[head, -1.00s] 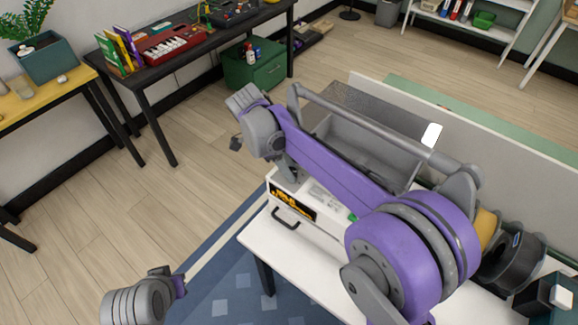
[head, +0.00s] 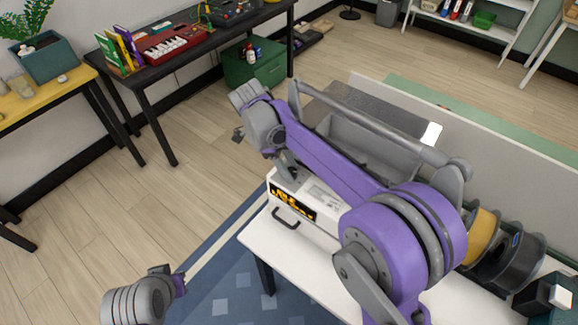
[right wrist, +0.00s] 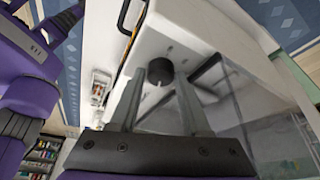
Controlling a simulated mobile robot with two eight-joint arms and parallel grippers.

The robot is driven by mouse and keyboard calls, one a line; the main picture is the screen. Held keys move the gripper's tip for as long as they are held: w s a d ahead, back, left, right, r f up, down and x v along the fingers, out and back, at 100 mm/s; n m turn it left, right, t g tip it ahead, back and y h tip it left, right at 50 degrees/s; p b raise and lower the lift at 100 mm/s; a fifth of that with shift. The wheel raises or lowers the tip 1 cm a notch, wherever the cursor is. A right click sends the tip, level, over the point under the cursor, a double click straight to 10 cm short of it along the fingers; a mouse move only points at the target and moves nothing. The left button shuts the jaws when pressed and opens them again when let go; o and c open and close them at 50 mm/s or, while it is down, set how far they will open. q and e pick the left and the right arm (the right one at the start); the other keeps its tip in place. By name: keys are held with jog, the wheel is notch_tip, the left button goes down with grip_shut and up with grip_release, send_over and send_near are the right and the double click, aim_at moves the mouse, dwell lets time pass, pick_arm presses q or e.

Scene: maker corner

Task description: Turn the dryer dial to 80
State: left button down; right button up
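The dryer is a white box (head: 322,232) on the white table, with an orange and black display (head: 292,203) and a dark handle (head: 286,218) on its front. In the right wrist view the dark round dial (right wrist: 160,71) stands out from the dryer's white face (right wrist: 185,35), with a pale mark on it. My right gripper (right wrist: 161,85) is open, its two grey fingers on either side of the dial with gaps visible; I cannot tell whether they touch it. In the head view the dial is hidden, and my right gripper (head: 287,172) is partly covered by my arm.
Dark and yellow spools (head: 481,238) stand at the right of the white table (head: 275,240). A grey panel (head: 500,150) rises behind the dryer. A black table (head: 150,62) with a red keyboard stands far left. The floor between is clear.

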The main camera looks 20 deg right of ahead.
jog(key=shift+r, duration=0.1)
jog(key=v, duration=1)
jog(key=shift+w+a+r+p, duration=0.15)
jog(key=shift+a+r+p, duration=0.1)
jog(key=shift+p, duration=0.15)
